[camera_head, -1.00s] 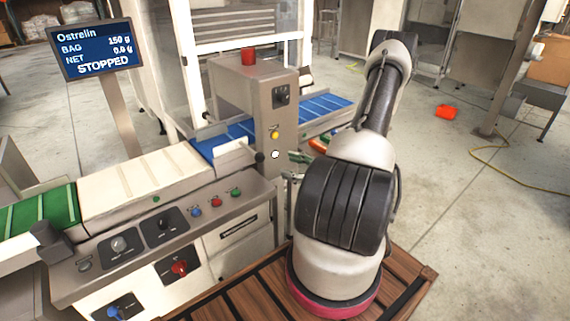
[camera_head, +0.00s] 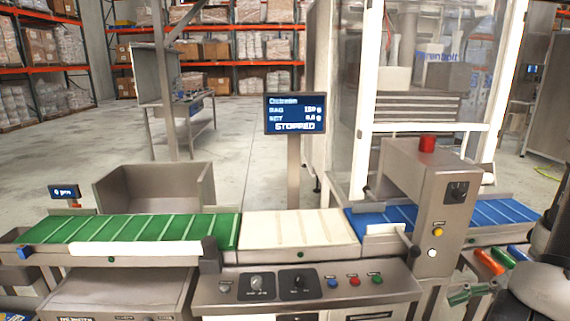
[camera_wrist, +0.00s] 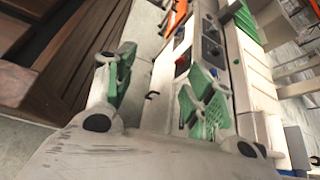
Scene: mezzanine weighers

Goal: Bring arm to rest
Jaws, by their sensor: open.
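My gripper (camera_wrist: 158,88) is open and empty in the wrist view, its two green-padded fingers spread wide. Nothing shows between them but floor and the side of the machine. In the head view, green finger parts of my gripper (camera_head: 470,293) show low at the right, in front of the weigher, beside my arm at the right edge. Most of the arm is outside that view. Whether the gripper touches anything cannot be told.
A weigher line has a green belt (camera_head: 130,231), a white belt (camera_head: 298,229) and a blue belt (camera_head: 503,212). A control panel (camera_head: 310,287) and a grey housing (camera_head: 440,200) stand close to my gripper. The display (camera_head: 295,114) reads STOPPED. Coloured tubes (camera_head: 489,262) lie at right.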

